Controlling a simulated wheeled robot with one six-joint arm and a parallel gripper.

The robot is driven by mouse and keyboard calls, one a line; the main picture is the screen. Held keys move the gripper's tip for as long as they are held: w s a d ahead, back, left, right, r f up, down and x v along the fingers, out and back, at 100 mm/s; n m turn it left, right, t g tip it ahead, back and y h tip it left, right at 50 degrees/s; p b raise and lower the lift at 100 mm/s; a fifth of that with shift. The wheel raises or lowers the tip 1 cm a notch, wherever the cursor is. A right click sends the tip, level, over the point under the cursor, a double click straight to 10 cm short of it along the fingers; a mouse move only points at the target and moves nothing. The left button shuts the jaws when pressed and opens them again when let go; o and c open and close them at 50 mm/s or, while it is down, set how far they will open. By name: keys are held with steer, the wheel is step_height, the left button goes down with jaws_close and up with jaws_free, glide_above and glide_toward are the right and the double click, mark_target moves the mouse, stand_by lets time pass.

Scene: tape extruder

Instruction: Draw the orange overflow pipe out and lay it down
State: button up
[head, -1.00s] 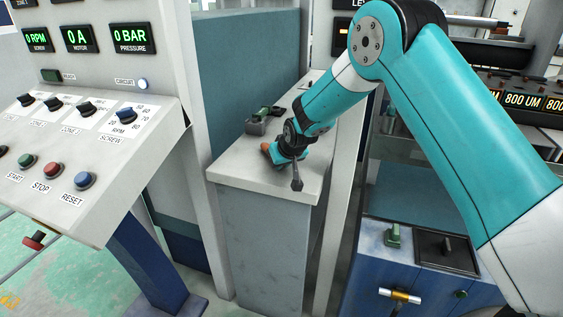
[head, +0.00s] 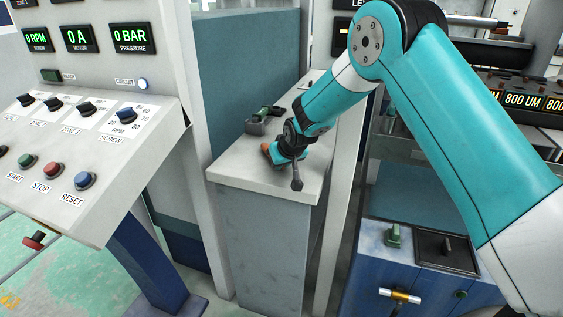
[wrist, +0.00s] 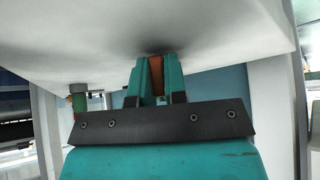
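The orange overflow pipe (wrist: 156,76) shows as a narrow orange-brown piece between the teal fingers in the wrist view. In the head view its orange end (head: 266,148) peeks out left of my gripper, at the pale counter top (head: 235,178). My gripper (head: 279,155) is low over the counter's front part, and its fingers (wrist: 157,72) flank the pipe closely on both sides. It looks shut on the pipe. The pipe lies close to the counter surface; whether it touches is hard to tell. Most of its length is hidden by the fingers and hand.
A small grey holder with a green item (head: 260,120) stands on the counter behind my gripper. A control panel (head: 95,135) is on the left, and a blue cabinet (head: 385,255) is at lower right. The counter's front strip is clear.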

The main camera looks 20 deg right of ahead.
steer(key=shift+s+f, duration=0.3)
steer(key=shift+f, duration=0.3)
steer(key=o, duration=0.4)
steer(key=shift+o, duration=0.8)
steer(key=shift+s+r, duration=0.2)
steer(key=shift+r, duration=0.15)
steer(key=w+v, duration=0.1)
steer(key=v, duration=1.6)
steer(key=shift+r, duration=0.45)
steer(key=shift+s, duration=0.1)
steer(key=s+a+r+n+g+y+p, duration=0.1)
steer(key=s+a+r+g+p, duration=0.1)
steer(key=s, duration=0.9)
steer(key=s+a+r+n+g+y+p, duration=0.1)
steer(key=s+r+p, duration=0.3)
steer(key=s, duration=0.7)
steer(key=s+a+r+n+g+y+p, duration=0.1)
steer(key=s+a+r+n+g+p, duration=0.2)
steer(key=s+r, duration=0.3)
steer(key=s+a+g, duration=0.1)
steer(key=s, duration=0.4)
steer(key=shift+r, duration=0.3)
